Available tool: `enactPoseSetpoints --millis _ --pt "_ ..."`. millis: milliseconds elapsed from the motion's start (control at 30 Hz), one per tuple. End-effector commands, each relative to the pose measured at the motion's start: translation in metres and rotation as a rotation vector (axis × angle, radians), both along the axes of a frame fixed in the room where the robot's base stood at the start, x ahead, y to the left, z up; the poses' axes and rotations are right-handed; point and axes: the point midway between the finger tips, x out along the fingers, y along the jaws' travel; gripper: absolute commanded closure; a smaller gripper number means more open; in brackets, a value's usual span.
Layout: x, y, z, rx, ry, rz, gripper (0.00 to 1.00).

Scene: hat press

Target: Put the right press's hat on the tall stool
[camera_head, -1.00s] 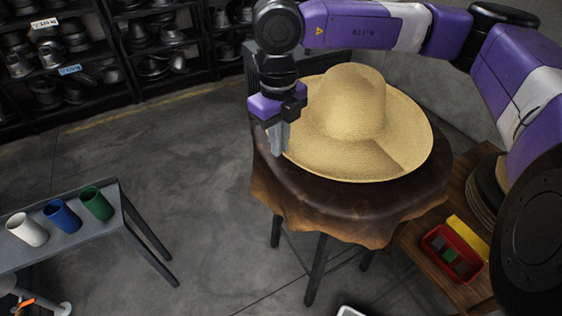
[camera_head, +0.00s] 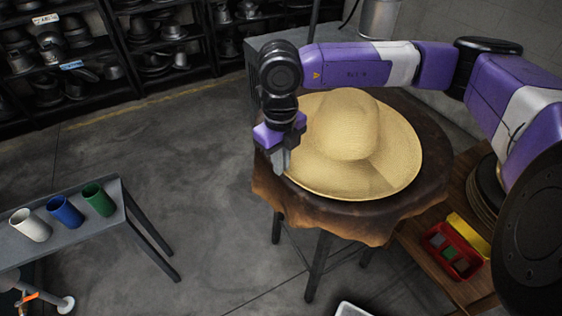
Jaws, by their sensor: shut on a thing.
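A wide-brimmed straw hat (camera_head: 355,130) is over the round leather-topped stool (camera_head: 425,185), crown up. My gripper (camera_head: 281,160) is at the hat's left brim edge, pointing down, and is shut on that brim. The hat covers most of the stool's top. I cannot tell whether the brim rests on the leather or is slightly above it. The right press is not seen in this view.
A grey table (camera_head: 70,235) with a white, a blue and a green cup stands at the left. Shelves of metal hat forms (camera_head: 140,45) line the back. A wooden shelf at the right holds a red bin (camera_head: 452,252) and stacked hats (camera_head: 487,200). The floor between is clear.

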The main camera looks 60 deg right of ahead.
Motion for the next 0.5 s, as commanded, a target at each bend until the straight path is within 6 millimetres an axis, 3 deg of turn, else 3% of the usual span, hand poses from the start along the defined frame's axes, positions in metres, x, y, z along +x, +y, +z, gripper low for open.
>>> enactPoseSetpoints --millis 67,100,200,500 --pt "0.0001 -0.0001 -0.0032 -0.001 -0.001 0.0 1.0" --pt "0.0001 0.0002 -0.0016 0.0 0.0 0.0 0.84" --pt "0.0001 0.0002 -0.0014 0.0 0.0 0.0 0.7" --pt "0.0001 0.0002 -0.0005 0.0 0.0 0.0 0.7"
